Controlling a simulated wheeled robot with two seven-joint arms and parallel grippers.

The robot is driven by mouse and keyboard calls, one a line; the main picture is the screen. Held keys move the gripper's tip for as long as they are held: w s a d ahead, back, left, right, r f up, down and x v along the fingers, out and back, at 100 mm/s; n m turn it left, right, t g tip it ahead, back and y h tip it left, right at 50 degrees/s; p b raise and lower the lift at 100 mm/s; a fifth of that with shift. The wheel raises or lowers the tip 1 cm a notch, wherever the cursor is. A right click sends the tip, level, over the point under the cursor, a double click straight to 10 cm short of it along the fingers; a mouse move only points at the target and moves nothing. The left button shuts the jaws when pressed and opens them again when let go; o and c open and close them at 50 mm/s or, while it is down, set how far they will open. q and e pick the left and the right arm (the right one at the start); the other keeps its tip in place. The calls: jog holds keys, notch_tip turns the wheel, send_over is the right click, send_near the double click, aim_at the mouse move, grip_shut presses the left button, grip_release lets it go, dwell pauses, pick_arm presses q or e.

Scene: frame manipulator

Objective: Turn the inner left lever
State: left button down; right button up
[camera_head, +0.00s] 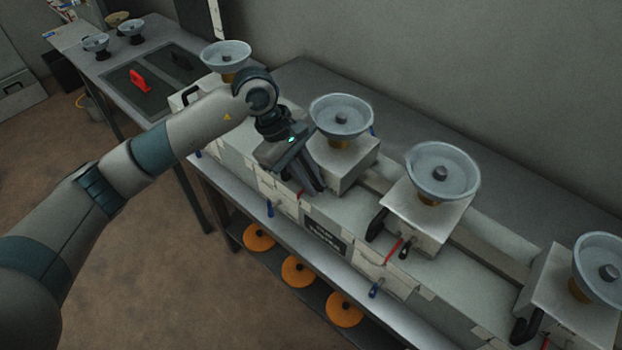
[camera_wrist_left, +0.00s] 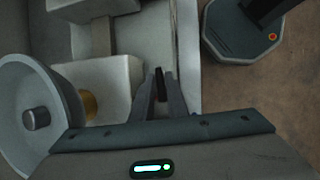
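My left gripper (camera_head: 314,188) points down at the front of the second machine box (camera_head: 345,165) from the left, which carries a grey bowl (camera_head: 341,115). In the left wrist view a black lever (camera_wrist_left: 159,85) shows between the two fingertips of my left gripper (camera_wrist_left: 159,95). The fingers are close together on either side of it; whether they touch it I cannot tell. In the head view this lever is hidden behind the gripper. My right gripper is in neither view.
Similar boxes with bowls (camera_head: 441,170) and black levers (camera_head: 378,224) stand along the bench to both sides. Small red (camera_head: 395,251) and blue handles (camera_head: 376,288) stick out at the front. Orange discs (camera_head: 298,271) sit on the shelf below.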

pick_arm(q)
jog(key=shift+w+b, duration=0.1)
jog(key=shift+b, duration=0.3)
dwell(0.8)
jog(key=shift+a+r+b, duration=0.1)
jog(key=shift+b, duration=0.4)
dwell(0.7)
jog(key=shift+g+h+b, duration=0.4)
jog(key=shift+h+b, duration=0.1)
jog(key=shift+b, duration=0.45)
dwell(0.5)
jog(key=shift+w+a+n+g+h+b, duration=0.25)
jog(key=shift+g+h+b, duration=0.5)
jog(key=shift+b, duration=2.2)
dwell(0.4)
